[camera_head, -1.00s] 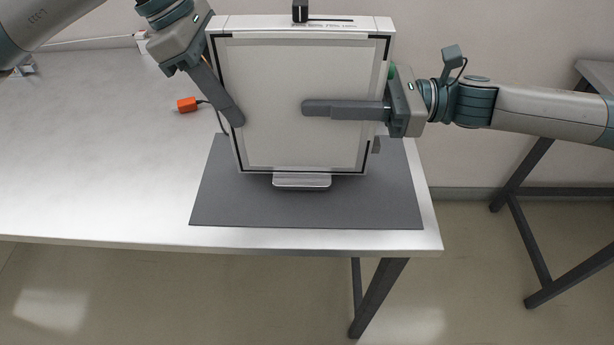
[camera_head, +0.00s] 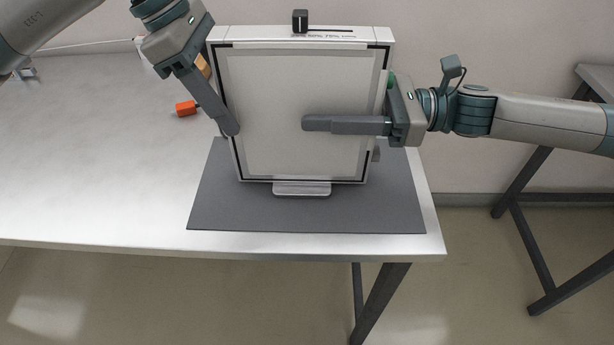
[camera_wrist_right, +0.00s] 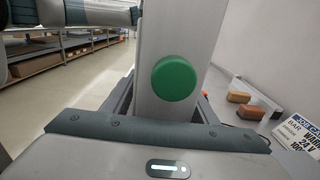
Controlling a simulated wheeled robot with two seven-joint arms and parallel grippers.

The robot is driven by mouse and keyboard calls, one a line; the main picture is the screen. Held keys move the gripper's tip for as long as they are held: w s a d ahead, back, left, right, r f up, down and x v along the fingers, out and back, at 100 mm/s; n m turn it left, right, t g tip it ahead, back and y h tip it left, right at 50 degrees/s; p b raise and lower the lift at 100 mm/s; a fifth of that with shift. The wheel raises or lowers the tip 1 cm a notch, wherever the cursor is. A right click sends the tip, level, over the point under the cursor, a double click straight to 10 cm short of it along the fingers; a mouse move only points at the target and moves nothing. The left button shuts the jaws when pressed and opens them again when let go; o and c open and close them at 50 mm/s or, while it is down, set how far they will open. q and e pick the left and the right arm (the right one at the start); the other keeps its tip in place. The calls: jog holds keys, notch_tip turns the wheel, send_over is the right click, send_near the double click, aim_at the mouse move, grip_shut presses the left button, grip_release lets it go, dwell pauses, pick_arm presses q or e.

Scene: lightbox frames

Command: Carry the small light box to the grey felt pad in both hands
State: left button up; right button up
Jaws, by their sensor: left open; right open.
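The small light box (camera_head: 300,105), a pale panel with a black-lined frame, stands upright on the grey felt pad (camera_head: 225,215); its silver foot (camera_head: 301,188) is over the pad. My right gripper (camera_head: 312,124) is open around the box's right side, one finger across the front face; the other is hidden behind. In the right wrist view the box's side (camera_wrist_right: 165,50) with a green button (camera_wrist_right: 174,78) sits between the fingers. My left gripper (camera_head: 228,128) is open at the box's left edge, with a finger by the front corner; contact cannot be told.
An orange block (camera_head: 186,108) and a tan block (camera_head: 203,66) lie on the table (camera_head: 90,150) left of the box. The table's front and right edges are close to the pad. Another table (camera_head: 595,75) stands at the right. The table's left part is largely clear.

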pick_arm(q)
jog(key=v, duration=1.1)
pick_arm(e)
jog(key=shift+d, duration=0.1)
jog(key=d, duration=1.1)
jog(key=shift+d, duration=0.4)
jog(key=shift+r, duration=0.1)
